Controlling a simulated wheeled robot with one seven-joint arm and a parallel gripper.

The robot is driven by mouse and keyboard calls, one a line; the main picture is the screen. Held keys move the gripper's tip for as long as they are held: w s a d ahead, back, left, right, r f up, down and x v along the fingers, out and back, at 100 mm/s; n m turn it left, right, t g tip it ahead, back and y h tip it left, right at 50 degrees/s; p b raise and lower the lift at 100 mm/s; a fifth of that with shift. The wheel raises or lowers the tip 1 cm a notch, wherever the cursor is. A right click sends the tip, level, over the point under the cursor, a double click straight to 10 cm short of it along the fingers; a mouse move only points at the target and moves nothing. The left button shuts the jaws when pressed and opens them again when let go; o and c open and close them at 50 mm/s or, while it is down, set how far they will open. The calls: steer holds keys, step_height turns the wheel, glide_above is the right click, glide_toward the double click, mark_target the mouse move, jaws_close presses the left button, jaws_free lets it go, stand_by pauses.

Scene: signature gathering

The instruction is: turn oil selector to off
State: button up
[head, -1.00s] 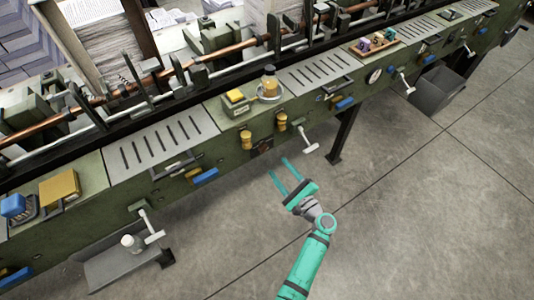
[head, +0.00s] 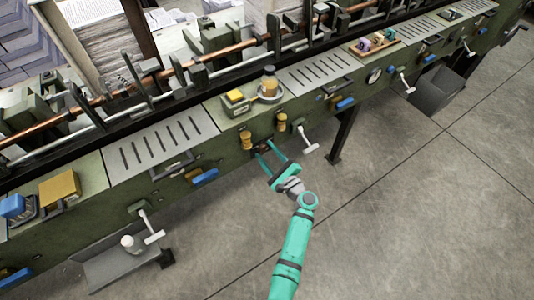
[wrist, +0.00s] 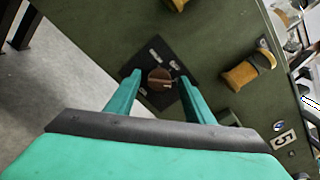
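The oil selector (wrist: 160,79) is a round brown knob with a lighter pointer bar, on a dark square plate (wrist: 150,58) with small pale labels too small to read. In the head view the selector (head: 264,148) sits low on the green machine front, partly behind my fingers. My gripper (wrist: 160,86) is open, with one teal finger on each side of the knob. No contact with the knob is visible. My gripper in the head view (head: 270,149) reaches to the panel from below right.
Yellow-brown handles (head: 246,140) and (head: 281,123) flank the selector above. A white-ended lever (head: 306,141) sticks out to the right. A blue handle (head: 205,177) is to the left. Floor in front is clear.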

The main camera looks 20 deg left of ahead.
steer(key=c, duration=0.9)
steer(key=shift+n, duration=0.4)
steer(key=n, duration=0.3)
steer(key=shift+s+n, duration=0.1)
steer(key=shift+n, duration=0.3)
steer(key=n, duration=0.5)
steer(key=shift+f, duration=0.15)
steer(key=o, duration=1)
